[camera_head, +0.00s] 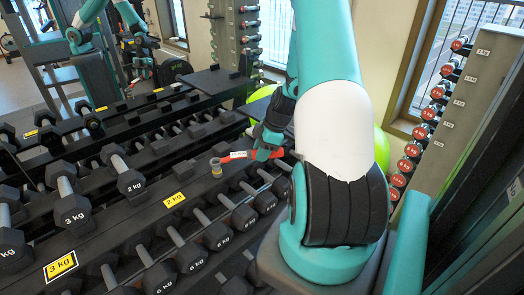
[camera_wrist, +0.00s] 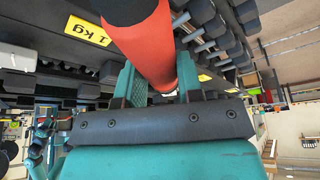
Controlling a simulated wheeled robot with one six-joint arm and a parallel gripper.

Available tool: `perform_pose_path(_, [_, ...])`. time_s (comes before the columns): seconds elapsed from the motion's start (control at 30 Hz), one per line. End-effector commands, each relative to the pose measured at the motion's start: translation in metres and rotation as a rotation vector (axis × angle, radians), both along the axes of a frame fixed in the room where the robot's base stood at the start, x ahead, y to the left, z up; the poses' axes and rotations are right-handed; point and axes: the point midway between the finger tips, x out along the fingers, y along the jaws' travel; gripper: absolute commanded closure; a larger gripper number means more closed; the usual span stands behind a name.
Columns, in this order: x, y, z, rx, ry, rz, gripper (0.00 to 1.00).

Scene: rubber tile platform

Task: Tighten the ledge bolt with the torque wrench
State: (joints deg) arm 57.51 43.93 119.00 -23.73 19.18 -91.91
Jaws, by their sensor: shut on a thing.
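My gripper (camera_head: 265,152) is shut on the red handle of the torque wrench (camera_head: 238,156), beside the dumbbell rack. The wrench lies roughly level and points left in the head view. Its far end meets a small grey and brass-coloured upright piece (camera_head: 216,170) on the rack ledge, which looks like the ledge bolt. I cannot tell whether the wrench is seated on it. In the wrist view the red handle (camera_wrist: 150,45) runs between my two teal fingers, with a black section at the top. The bolt is not visible there.
The rack ledge (camera_head: 150,219) carries yellow weight labels (camera_head: 174,200). Rows of black dumbbells (camera_head: 131,182) lie on both sides of it. A green ball (camera_head: 381,150) is behind my arm. Red-ended dumbbells (camera_head: 412,150) stand on a rack at right.

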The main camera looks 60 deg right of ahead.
Motion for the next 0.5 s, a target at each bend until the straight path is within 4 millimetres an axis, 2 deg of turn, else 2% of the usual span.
perform_pose_path(0.5, [0.0, 0.0, -0.01, 0.0, 0.0, 0.001, 1.0])
